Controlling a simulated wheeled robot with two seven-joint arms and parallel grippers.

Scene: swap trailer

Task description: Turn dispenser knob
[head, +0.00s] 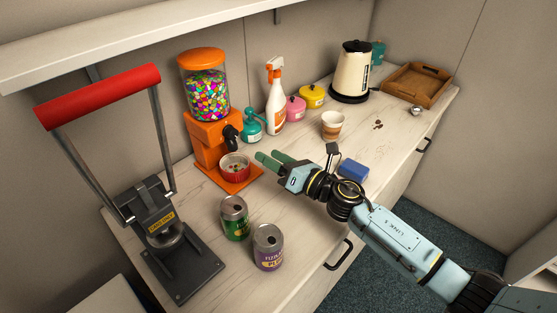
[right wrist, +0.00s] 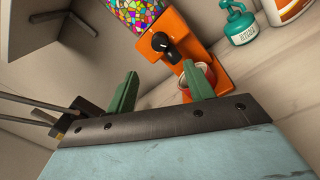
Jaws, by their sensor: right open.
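The orange candy dispenser (head: 207,135) stands on the counter, its clear globe full of colored candies. Its black knob (head: 231,136) is on the front and also shows in the right wrist view (right wrist: 160,42). A red bowl (head: 235,166) with a few candies sits on the dispenser's base under the knob. My right gripper (head: 267,158) is open and empty, with green fingers. It is close to the bowl, to the right and front of the dispenser, and apart from the knob. In the right wrist view its fingers (right wrist: 158,88) spread below the knob. My left gripper is not in view.
A can crusher (head: 172,240) with a red handle and two cans (head: 268,248) stand at the front left. A teal bottle (head: 251,125), spray bottle (head: 276,100) and pots are behind. A paper cup (head: 332,125) and blue sponge (head: 352,167) lie to the right.

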